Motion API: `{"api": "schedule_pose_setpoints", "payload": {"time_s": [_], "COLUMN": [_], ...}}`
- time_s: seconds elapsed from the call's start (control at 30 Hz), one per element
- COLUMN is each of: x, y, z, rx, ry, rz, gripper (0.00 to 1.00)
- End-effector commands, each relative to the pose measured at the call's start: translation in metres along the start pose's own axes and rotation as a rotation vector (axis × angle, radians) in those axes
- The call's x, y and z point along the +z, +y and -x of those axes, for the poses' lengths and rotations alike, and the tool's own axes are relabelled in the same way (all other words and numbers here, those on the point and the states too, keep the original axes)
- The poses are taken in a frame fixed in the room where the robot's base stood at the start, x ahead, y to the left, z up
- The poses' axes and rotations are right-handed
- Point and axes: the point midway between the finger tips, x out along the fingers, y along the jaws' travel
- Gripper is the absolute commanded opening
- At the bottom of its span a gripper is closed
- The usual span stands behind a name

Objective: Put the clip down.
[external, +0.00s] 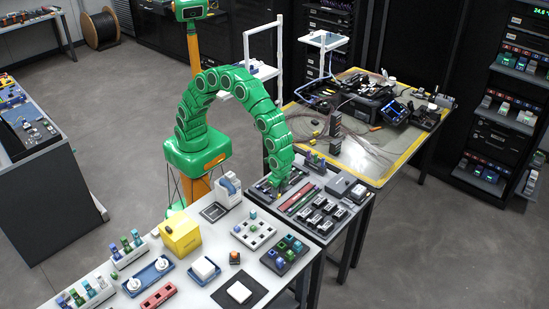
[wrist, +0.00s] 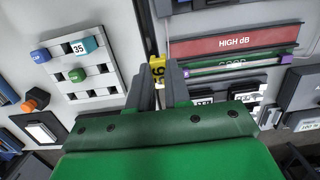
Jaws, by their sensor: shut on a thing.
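My gripper (wrist: 160,78) is shut on a yellow clip (wrist: 157,68) with dark digits on it; the digits are partly hidden between the two grey fingers. In the external view my gripper (external: 278,186) is low over the grey workstation at the end of the white table. The clip is too small to make out there. In the wrist view the clip is over the gap between a white grid rack on the left and a dark panel with the red HIGH dB strip (wrist: 234,44) and green GOOD strip (wrist: 232,65) on the right. Whether it touches anything below cannot be told.
The white grid rack (wrist: 92,88) holds a blue, a teal and a green clip, with several open slots; it also shows in the external view (external: 267,233). A dark grid rack (external: 273,262) holds several clips. A yellow box (external: 180,236) and an orange piece (external: 234,258) stand nearby.

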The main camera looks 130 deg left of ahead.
Motion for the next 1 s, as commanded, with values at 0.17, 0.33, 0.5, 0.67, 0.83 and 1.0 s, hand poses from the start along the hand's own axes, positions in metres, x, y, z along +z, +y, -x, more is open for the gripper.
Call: {"api": "schedule_pose_setpoints", "payload": {"time_s": [0.17, 0.33, 0.5, 0.67, 0.83, 1.0], "x": [-0.001, -0.015, -0.037, -0.054, -0.063, -0.062], "y": [0.002, 0.024, 0.074, 0.136, 0.206, 0.276], "z": [0.0, 0.003, 0.007, 0.013, 0.016, 0.017], "rx": [0.0, -0.005, -0.014, -0.024, -0.034, -0.045], "ry": [0.0, 0.002, 0.0, 0.001, 0.002, 0.003], "rz": [-0.003, -0.035, -0.106, -0.186, -0.277, -0.368], "gripper": [0.0, 0.0, 0.0, 0.0, 0.0, 0.0]}}
